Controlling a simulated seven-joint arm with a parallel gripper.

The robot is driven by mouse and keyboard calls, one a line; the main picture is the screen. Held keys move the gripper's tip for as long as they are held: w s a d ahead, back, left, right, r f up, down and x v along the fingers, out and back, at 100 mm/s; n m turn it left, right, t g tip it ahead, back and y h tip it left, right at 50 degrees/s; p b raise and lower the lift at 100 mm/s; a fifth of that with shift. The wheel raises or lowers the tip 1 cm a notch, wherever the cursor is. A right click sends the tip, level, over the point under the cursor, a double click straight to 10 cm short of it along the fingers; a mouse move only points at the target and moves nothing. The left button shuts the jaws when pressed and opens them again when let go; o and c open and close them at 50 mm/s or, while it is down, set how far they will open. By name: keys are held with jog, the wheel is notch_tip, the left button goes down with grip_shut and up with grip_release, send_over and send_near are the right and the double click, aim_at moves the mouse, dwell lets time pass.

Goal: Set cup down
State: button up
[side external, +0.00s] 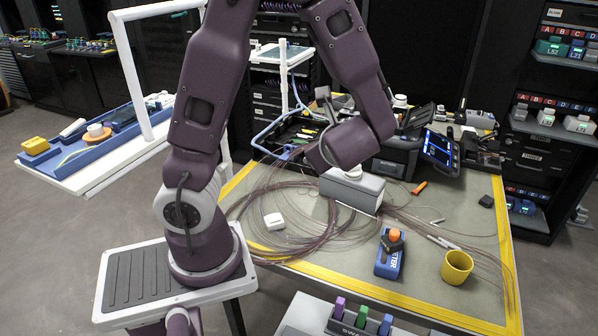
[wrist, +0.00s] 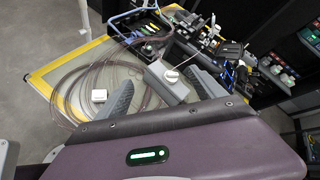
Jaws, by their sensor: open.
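A yellow cup (side external: 457,267) stands upright on the work table (side external: 330,262), near its front right corner. In the side external view nothing touches the cup, and it does not show in the wrist view. My gripper (wrist: 162,78) is open, with its two grey fingers apart. No object is visibly held between them. In the side external view my fingers are mostly hidden by my wrist, left of and farther back than the cup.
A blue tester with an orange top (side external: 389,262) stands left of the cup. Loose brown fibre coils (side external: 290,235) surround a small white box (side external: 273,221). The grey box (side external: 352,190) and a lit-screen device (side external: 440,149) are farther back.

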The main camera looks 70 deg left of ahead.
jog(key=s+r+n+g+h, duration=0.1)
jog(key=s+n+g+h, duration=0.1)
jog(key=s+n, duration=0.5)
jog(key=s+d+r+n+t+h, duration=0.1)
jog(key=s+d+r+n+h, duration=0.1)
jog(key=d, duration=0.5)
jog(key=s+d+r+n+t+h, duration=0.2)
jog(key=s+d+r+n+h, duration=0.1)
jog(key=s+d+n+h, duration=0.2)
jog(key=d+n+h, duration=0.1)
jog(key=d+h, duration=0.1)
jog(key=shift+d+r+n, duration=0.2)
jog(key=shift+d+n, duration=0.1)
jog(key=shift+d, duration=0.05)
